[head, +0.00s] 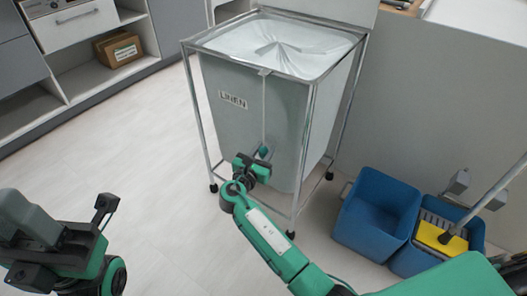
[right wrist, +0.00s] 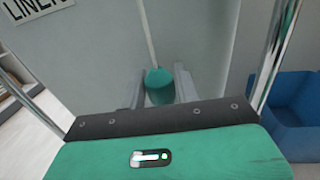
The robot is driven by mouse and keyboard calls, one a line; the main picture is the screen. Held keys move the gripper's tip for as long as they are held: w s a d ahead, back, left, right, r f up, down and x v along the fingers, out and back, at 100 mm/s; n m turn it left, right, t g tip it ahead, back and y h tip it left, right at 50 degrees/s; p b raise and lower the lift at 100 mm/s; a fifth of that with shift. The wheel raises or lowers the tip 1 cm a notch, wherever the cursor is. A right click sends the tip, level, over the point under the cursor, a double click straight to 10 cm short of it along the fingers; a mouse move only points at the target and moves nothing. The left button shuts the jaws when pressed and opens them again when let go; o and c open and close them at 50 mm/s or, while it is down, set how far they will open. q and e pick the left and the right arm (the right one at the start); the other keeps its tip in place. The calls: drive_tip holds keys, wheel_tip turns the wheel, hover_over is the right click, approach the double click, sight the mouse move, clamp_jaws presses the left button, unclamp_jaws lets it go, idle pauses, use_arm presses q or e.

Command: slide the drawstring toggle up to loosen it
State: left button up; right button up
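The drawstring toggle (head: 264,151) is a small teal piece on a pale cord (head: 264,110) that hangs down the front of the grey linen bag (head: 228,125). In the right wrist view the toggle (right wrist: 159,87) sits between the two grey fingers of my right gripper (right wrist: 159,90), with a gap on each side. That gripper is open, and it also shows low at the bag's front in the head view (head: 262,157). My left arm is at the lower left, away from the bag; its fingers cannot be made out.
A chrome wheeled frame (head: 312,120) surrounds the bag, with posts on both sides of my right gripper. Blue buckets (head: 372,222) and a yellow mop wringer (head: 440,238) stand to the right. Shelves with a cardboard box (head: 118,49) are at upper left. The floor at left is clear.

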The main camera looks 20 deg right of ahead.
clamp_jaws()
